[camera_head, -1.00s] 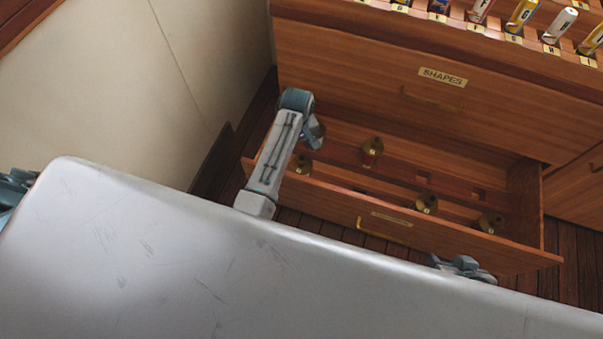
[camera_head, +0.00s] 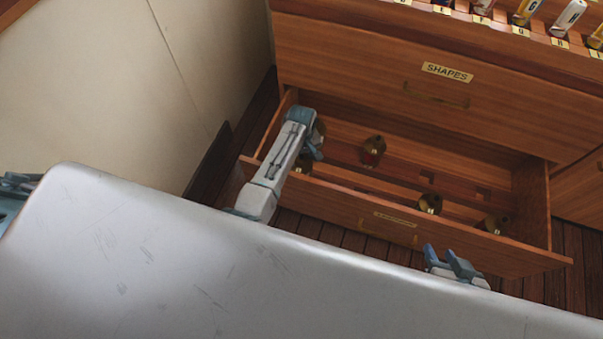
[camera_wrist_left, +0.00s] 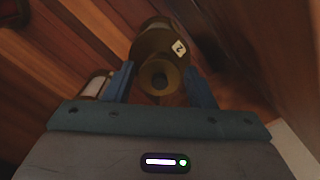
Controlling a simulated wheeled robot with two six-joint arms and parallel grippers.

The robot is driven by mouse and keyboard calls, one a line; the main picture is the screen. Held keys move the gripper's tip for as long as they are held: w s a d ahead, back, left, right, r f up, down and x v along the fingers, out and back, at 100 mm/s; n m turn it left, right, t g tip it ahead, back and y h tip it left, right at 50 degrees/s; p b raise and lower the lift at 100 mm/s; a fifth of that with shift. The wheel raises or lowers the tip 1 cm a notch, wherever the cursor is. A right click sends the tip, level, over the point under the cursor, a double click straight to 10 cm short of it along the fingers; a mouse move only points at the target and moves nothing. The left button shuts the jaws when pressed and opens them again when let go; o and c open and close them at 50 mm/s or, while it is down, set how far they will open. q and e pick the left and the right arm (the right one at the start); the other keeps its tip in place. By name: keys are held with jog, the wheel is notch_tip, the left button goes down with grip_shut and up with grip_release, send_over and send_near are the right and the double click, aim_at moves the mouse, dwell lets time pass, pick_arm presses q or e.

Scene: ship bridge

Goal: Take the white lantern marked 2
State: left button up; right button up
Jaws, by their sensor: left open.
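In the left wrist view a brass lantern (camera_wrist_left: 158,42) carries a pale tag reading 2. It lies between the fingers of my open left gripper (camera_wrist_left: 162,84), with its round brass end towards the camera. The colour of its glass is hidden. Beside the left finger is a second brass lantern with white glass (camera_wrist_left: 95,86). In the head view my left gripper (camera_head: 312,145) is down in the open drawer, by one lantern (camera_head: 304,164) and another partly hidden behind it (camera_head: 320,128). My right gripper (camera_head: 449,262) is open and empty outside the drawer front.
My grey body top fills the lower part.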

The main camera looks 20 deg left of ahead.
pick_arm(q)
grip_shut()
dwell(0.3)
